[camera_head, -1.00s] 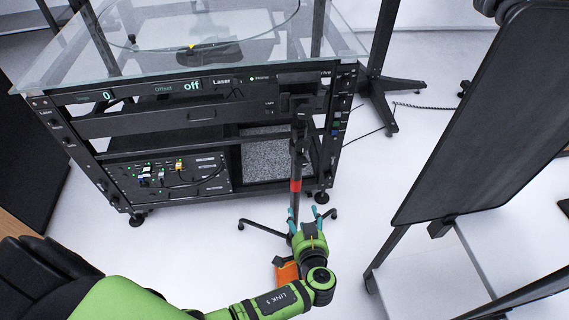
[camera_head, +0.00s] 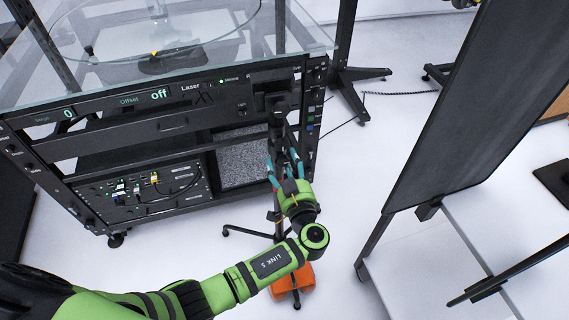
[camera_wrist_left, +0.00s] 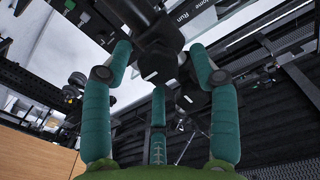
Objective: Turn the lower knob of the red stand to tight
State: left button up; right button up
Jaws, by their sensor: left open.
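The stand's dark pole (camera_head: 278,128) rises in front of the rack's right part in the head view. In the left wrist view the gripper (camera_wrist_left: 160,68) is open, with two fingers at the sides and one below. A black knob-like part (camera_wrist_left: 160,62) of the stand lies between the fingertips, with no clear contact. Which knob it is, and its turn, I cannot tell. My right gripper is not in view.
The rack (camera_head: 130,125) with a glass top (camera_head: 190,55) stands behind the stand. An orange object (camera_head: 293,284) lies by the stand's foot (camera_head: 245,232). A large dark panel (camera_head: 470,120) stands at the right. White floor is free between them.

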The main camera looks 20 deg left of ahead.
pick_arm(q)
jog(key=c, duration=1.1)
jog(key=shift+c, duration=0.2)
jog(key=shift+w+r, duration=0.1)
jog(key=shift+r, duration=0.1)
